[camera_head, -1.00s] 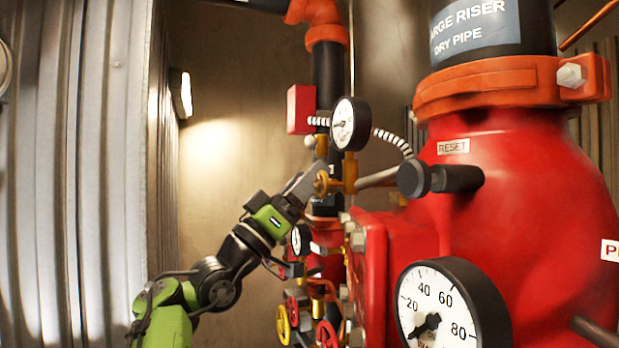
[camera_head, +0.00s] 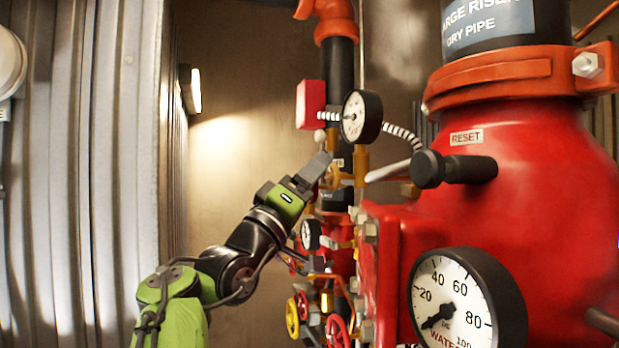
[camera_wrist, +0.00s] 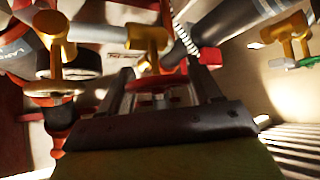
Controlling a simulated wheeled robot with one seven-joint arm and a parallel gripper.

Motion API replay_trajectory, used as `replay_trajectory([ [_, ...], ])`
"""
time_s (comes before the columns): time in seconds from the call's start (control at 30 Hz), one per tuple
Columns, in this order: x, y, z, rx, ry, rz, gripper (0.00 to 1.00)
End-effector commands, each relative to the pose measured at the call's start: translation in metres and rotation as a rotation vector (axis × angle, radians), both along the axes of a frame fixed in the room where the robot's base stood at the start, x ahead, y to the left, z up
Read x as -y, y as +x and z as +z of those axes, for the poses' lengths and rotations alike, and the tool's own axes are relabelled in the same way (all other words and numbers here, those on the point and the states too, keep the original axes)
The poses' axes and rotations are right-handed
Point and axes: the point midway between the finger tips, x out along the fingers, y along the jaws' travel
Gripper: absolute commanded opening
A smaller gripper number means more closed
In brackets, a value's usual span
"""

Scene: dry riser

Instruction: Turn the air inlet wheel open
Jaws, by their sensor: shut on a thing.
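The gripped contact itself is mostly hidden.
The big red valve body (camera_head: 540,190) fills the right, with a water gauge (camera_head: 455,302) in front and a black reset knob (camera_head: 428,169). A small gauge (camera_head: 357,117) is just above my gripper. Yellow (camera_head: 292,318) and red (camera_head: 337,331) wheels are below. Corrugated wall (camera_head: 85,180) stands left.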

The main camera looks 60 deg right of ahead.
Motion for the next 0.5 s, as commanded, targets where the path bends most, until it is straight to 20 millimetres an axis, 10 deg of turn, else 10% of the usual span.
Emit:
replay_trajectory([
  [0.17, 0.0011, -0.0031, -0.0010, 0.002, 0.004, -0.008, 0.33],
  [0.2, 0.0010, -0.0032, -0.0010, 0.002, 0.003, -0.009, 0.65],
  [0.33, 0.0007, -0.0027, -0.0008, 0.002, 0.002, -0.007, 0.84],
  [0.5, 0.0003, -0.0018, -0.0004, 0.002, 0.000, -0.005, 0.84],
])
